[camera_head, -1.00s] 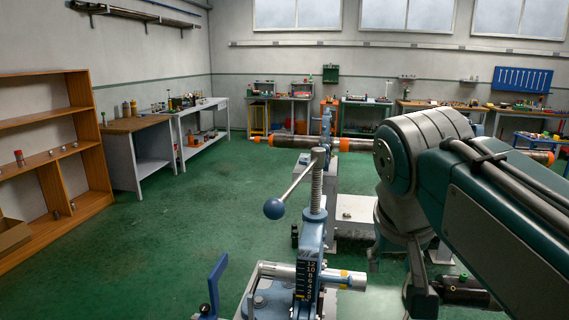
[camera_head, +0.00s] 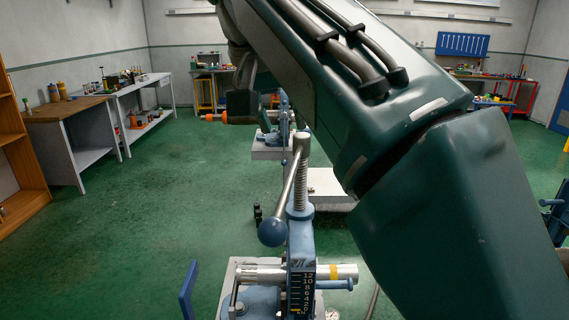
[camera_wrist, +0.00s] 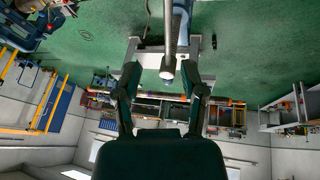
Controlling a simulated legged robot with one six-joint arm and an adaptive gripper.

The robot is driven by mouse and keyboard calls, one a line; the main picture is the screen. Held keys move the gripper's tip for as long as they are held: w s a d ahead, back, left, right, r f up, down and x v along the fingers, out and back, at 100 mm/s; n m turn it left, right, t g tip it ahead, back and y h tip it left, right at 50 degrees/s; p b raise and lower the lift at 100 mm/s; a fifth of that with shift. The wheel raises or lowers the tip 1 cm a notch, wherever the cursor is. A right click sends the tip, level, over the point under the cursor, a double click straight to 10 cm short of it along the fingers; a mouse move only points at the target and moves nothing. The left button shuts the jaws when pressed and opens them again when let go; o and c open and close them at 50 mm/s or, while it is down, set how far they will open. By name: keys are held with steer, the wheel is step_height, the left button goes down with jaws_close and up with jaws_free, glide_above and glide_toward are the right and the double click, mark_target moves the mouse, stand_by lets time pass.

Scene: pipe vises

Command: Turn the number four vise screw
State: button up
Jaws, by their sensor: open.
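The near blue vise (camera_head: 302,240) stands low in the middle of the head view. Its threaded screw (camera_head: 299,180) rises upright, with a slanted handle bar ending in a blue-grey ball (camera_head: 271,232). A silver pipe (camera_head: 262,273) with a yellow band lies in it. Another vise (camera_head: 284,118) stands farther back. I cannot read which is number four. In the wrist view, which looks upside down, my gripper (camera_wrist: 158,80) is open, its two dark fingers apart. A grey bar end (camera_wrist: 168,70) appears between them; I cannot tell its depth or any contact. My arm hides much of the head view.
A wooden shelf (camera_head: 18,165) and a workbench (camera_head: 65,110) stand at the left. More benches line the back wall, with a blue tool board (camera_head: 462,44) at right. Green floor (camera_head: 150,200) is clear left of the vises.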

mark_target(292, 172)
steer(key=shift+d+x, duration=0.15)
steer(key=shift+x, duration=0.45)
steer(key=shift+d+x, duration=0.15)
steer(key=shift+x, duration=0.45)
steer(key=x, duration=0.5)
steer(key=a+x, duration=0.1)
steer(key=x, duration=0.1)
steer(key=shift+d+f, duration=0.1)
steer(key=shift+f, duration=0.15)
steer(key=shift+a, duration=0.8)
jaws_close()
steer(key=shift+d, duration=0.4)
